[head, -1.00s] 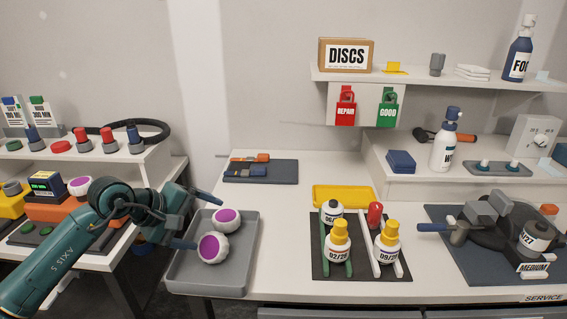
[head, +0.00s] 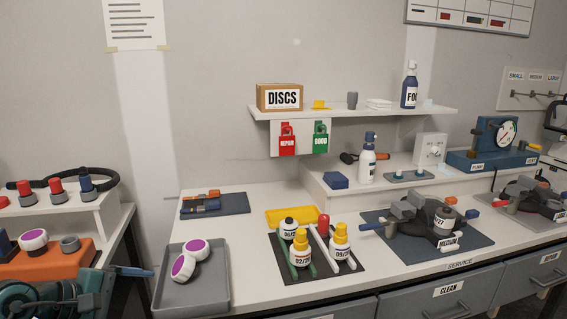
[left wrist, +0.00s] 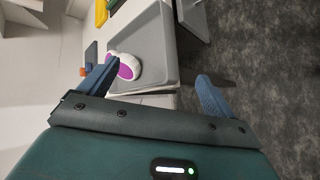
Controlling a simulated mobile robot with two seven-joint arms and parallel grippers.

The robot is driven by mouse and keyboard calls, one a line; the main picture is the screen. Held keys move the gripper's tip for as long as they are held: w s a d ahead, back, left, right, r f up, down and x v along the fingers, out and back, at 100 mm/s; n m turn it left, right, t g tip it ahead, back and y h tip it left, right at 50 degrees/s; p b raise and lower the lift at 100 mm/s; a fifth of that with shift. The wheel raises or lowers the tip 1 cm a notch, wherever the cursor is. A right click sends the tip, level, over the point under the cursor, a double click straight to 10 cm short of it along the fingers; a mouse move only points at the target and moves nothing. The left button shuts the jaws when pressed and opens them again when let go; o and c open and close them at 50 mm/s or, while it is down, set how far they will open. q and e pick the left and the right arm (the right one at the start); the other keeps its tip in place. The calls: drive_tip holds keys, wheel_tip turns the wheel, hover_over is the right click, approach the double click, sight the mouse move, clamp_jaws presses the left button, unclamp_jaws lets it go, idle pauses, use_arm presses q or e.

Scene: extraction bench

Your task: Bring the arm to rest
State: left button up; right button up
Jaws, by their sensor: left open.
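My left arm shows at the lower left of the head view. One blue finger of my left gripper points right there, just left of the grey tray (head: 218,289). In the left wrist view my left gripper (left wrist: 155,85) has its two blue fingers wide apart with nothing between them held. Two white round pieces with purple faces, one at the back (head: 197,247) and one in front (head: 183,267), lie in the tray. A white and purple piece also shows in the left wrist view (left wrist: 126,66), beyond the left finger. My right gripper is in neither view.
A dark mat (head: 338,270) holds several bottles. A clamp device stands on a blue-grey mat (head: 401,255) further right. A wall shelf (head: 440,110) carries the DISCS box (head: 281,97). An orange block (head: 62,262) stands on the left bench. Grey floor is open beside the tray.

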use_arm(q)
drive_tip(key=s+d+n+t+h, duration=0.3)
drive_tip(key=d+n+h, duration=0.3)
drive_tip(key=d+n, duration=0.55)
drive_tip(key=s+d+f+m+y, duration=0.1)
drive_tip(key=s+f+m+y, duration=0.4)
drive_tip(key=f+m, duration=0.5)
drive_tip(key=s+d+f+m+y, duration=0.1)
drive_tip(key=s+f+m+y, duration=0.4)
drive_tip(key=m, duration=1.3)
drive_tip(key=s+f, duration=0.4)
drive_tip(key=f, duration=0.2)
drive_tip(key=shift+s+d+f+p, duration=0.15)
drive_tip(key=shift+d+f+p, duration=0.05)
drive_tip(key=shift+d+p, duration=0.15)
